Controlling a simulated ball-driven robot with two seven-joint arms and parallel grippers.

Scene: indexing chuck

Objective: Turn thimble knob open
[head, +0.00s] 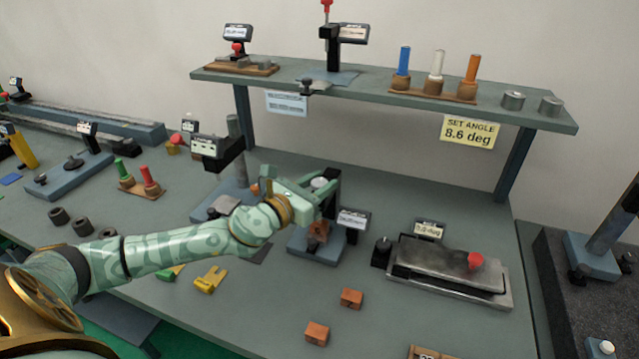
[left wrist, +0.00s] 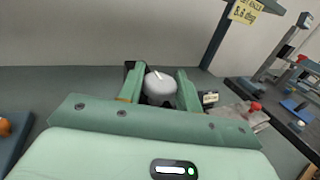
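The thimble knob, a pale grey round cap (head: 320,183), tops a small upright fixture with a blue base (head: 316,248) in the middle of the bench. In the left wrist view the knob (left wrist: 160,86) sits between the two green fingers of my left gripper (left wrist: 161,88). In the head view my left gripper (head: 314,190) is at the knob's height, one finger on either side. The gaps beside the knob are very small, and I cannot tell if the fingers press on it. A small display (head: 354,219) stands right of the fixture. My right gripper is out of view.
A sine plate with a red ball knob (head: 475,261) lies to the right. Orange blocks (head: 352,298) and a yellow clamp (head: 210,279) lie in front. A shelf (head: 380,85) spans the back, with a sign reading 8.6 deg (head: 468,131). Bench around the orange blocks is clear.

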